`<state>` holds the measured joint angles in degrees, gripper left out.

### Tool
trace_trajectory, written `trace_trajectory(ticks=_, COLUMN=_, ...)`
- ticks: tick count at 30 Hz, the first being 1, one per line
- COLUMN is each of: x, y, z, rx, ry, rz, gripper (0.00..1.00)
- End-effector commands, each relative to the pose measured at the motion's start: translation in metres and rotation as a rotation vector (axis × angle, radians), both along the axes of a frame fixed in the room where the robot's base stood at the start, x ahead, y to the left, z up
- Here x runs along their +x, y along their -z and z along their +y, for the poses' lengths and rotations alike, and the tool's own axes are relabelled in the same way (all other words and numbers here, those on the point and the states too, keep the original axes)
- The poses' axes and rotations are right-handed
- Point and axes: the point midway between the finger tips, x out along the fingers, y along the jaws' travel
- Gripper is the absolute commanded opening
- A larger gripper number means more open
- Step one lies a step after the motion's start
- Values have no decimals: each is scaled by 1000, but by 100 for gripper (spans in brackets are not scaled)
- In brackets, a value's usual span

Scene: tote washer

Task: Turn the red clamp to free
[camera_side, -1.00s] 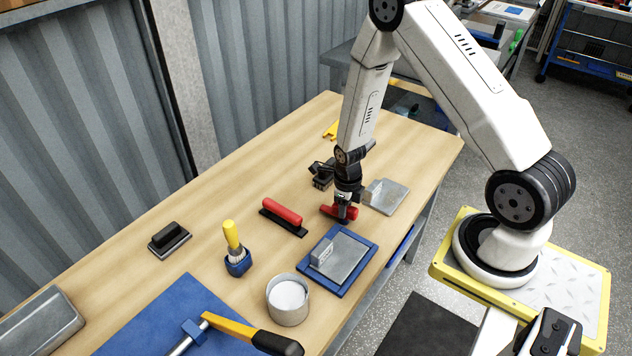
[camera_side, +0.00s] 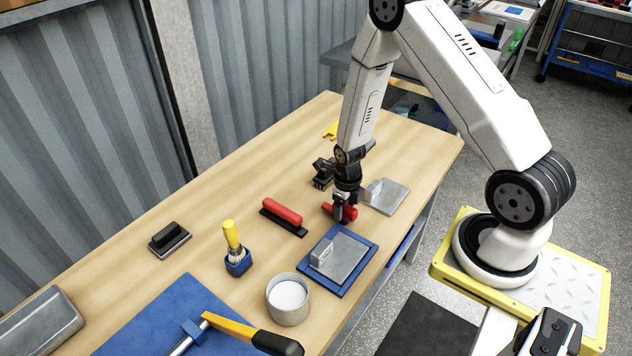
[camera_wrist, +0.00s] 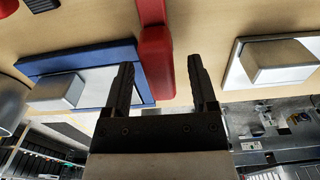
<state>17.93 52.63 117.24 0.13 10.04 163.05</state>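The red clamp (camera_side: 352,213) is a red bar low over the bench, just behind the blue-framed plate in the side view. My gripper (camera_side: 344,219) points down at it, and its dark fingers cover the middle of the bar. In the wrist view the clamp (camera_wrist: 156,62) runs between the two fingers of my gripper (camera_wrist: 161,66). The fingers stand apart, with a gap visible on each side of the red bar. The clamp's mount and far end are not clearly visible.
A blue-framed grey plate (camera_side: 366,262) is close in front, and a grey plate (camera_side: 398,198) lies to the right. A red-handled tool (camera_side: 282,212), a yellow-handled brush (camera_side: 231,236) and a white-filled cup (camera_side: 288,308) are to the left.

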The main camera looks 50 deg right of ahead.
Motion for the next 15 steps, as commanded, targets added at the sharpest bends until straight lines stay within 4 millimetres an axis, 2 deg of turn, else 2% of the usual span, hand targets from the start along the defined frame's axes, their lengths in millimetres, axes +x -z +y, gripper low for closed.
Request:
trace_trajectory(ticks=9, x=0, y=0, z=0, rx=0, ry=-3, rz=1, gripper=74)
trace_trajectory(ticks=15, x=0, y=-7, z=0, rx=0, ry=-4, rz=0, gripper=74)
